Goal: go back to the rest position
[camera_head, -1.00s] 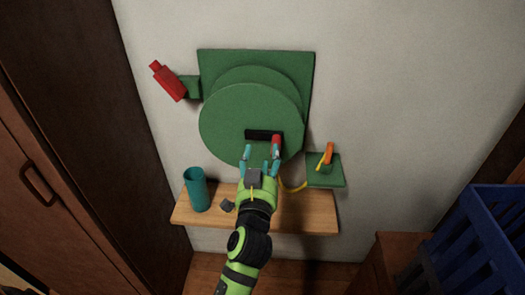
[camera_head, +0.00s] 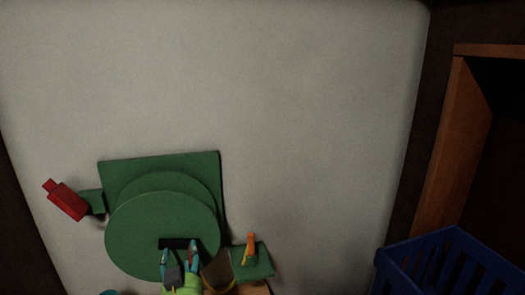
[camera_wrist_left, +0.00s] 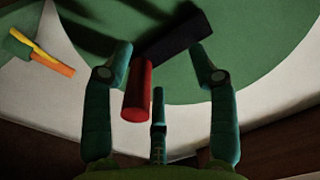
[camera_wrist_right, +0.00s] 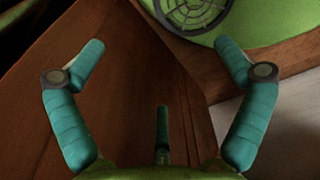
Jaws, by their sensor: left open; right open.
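My left gripper (camera_head: 179,253) is open in front of the large green disc (camera_head: 135,228) on the wall, just below its black bar (camera_head: 180,243). In the left wrist view, the open fingers (camera_wrist_left: 163,58) stand on either side of the black bar (camera_wrist_left: 178,40) and a red cylinder (camera_wrist_left: 138,92). The red cylinder sits nearer the left finger; I cannot tell whether they touch. My right gripper (camera_wrist_right: 160,55) is open and empty in the right wrist view, over brown wood. It is outside the head view.
A red block piece (camera_head: 68,200) juts out left of the green backboard (camera_head: 207,165). A green shelf (camera_head: 262,262) with an orange piece (camera_head: 250,247) is at the right. A blue crate (camera_head: 455,262) stands at the lower right. The wall above is bare.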

